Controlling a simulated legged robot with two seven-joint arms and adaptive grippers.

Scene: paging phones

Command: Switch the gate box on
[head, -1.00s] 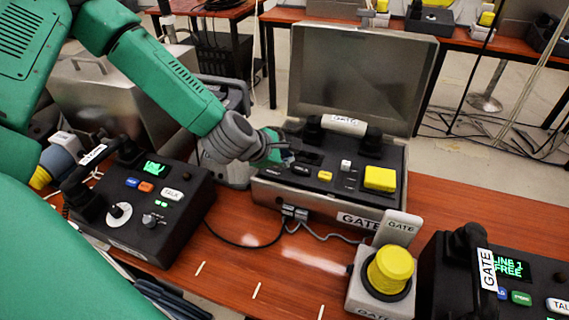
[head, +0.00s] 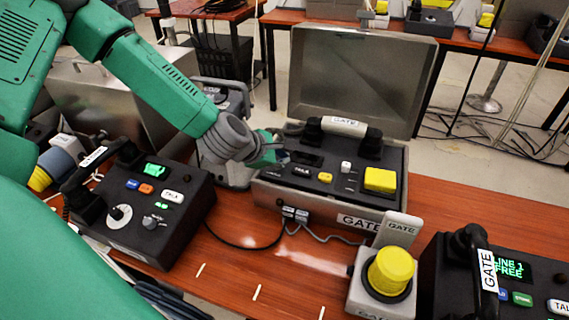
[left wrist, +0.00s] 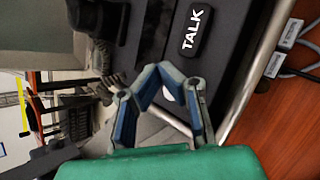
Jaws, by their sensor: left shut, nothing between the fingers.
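The gate box is an open metal case (head: 345,221) with a black panel, labelled GATE on its front, in the middle of the head view. Its panel carries a GATE handset (head: 343,127), a dark display (head: 306,158), a black TALK button (head: 301,170), a small yellow button (head: 325,177), a small white control (head: 346,166) and a big yellow button (head: 380,179). The TALK button also shows in the left wrist view (left wrist: 196,31). My left gripper (head: 283,157) is shut and empty at the panel's left end; its fingers hide part of that end. Contact cannot be told. My right gripper is out of view.
A black phone console (head: 150,215) with a handset stands left. A grey box with a yellow button (head: 390,270) stands front right, beside another GATE console (head: 520,300) reading LINE 1 FREE. The raised lid (head: 360,75) stands behind the panel. Cables run along the case's front.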

